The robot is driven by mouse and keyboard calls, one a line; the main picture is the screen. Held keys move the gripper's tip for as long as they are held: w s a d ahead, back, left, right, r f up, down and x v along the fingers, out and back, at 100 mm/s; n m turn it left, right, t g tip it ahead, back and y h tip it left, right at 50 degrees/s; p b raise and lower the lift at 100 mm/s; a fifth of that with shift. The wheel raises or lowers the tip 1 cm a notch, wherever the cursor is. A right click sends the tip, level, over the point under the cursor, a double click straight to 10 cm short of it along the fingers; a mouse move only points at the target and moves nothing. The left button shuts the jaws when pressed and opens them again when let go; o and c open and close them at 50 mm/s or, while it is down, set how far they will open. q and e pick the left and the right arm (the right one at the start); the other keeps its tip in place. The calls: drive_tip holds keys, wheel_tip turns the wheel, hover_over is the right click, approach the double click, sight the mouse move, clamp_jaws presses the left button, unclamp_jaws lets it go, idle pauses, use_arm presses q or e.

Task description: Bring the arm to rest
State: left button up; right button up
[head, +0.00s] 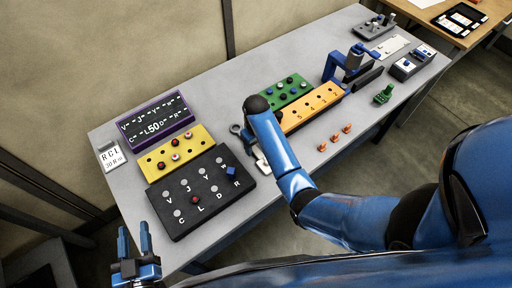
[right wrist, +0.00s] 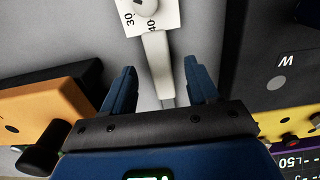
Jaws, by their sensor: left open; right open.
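My right arm (head: 275,145) reaches in from the right over the table, and its gripper is hidden behind the arm in the head view. In the right wrist view my right gripper (right wrist: 160,78) is open. A pale tool (right wrist: 155,55) with a scale plate marked 30 and 40 runs between its spread fingers, with gaps on both sides. Part of a pale piece (head: 262,163) shows beside my arm in the head view. My left gripper (head: 134,242) is open and empty at the lower left, off the table's front edge.
The grey table (head: 215,90) holds a black lettered board (head: 215,208), a yellow board (head: 180,152), a dark purple-edged display (head: 155,122), a green board (head: 290,90) and an orange board (head: 312,107). Several small orange pieces (head: 334,138) lie near the front edge.

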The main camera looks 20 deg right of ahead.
wheel_tip(320, 180, up, 9)
idle(0.3)
drive_tip(key=shift+f, duration=0.1)
drive_tip(key=w+r+m+t+y, duration=0.1)
drive_tip(key=w+r+t, duration=0.5)
drive_tip(key=w+t, duration=0.5)
drive_tip(key=s+d+r+m+t+b, duration=0.1)
drive_tip(key=s+d+t+b, duration=0.3)
drive_tip(key=s, duration=0.7)
drive_tip(key=s+m+t+b, duration=0.1)
drive_tip(key=s+t, duration=0.4)
drive_tip(key=s, duration=0.7)
drive_tip(key=s+d+f+g+b, duration=0.1)
drive_tip(key=s+f, duration=0.2)
drive_tip(key=s, duration=0.4)
drive_tip(key=s+d+f+m+g+h+b, duration=0.1)
drive_tip(key=s+f+b, duration=0.1)
drive_tip(key=s, duration=0.5)
drive_tip(key=shift+f, duration=0.5)
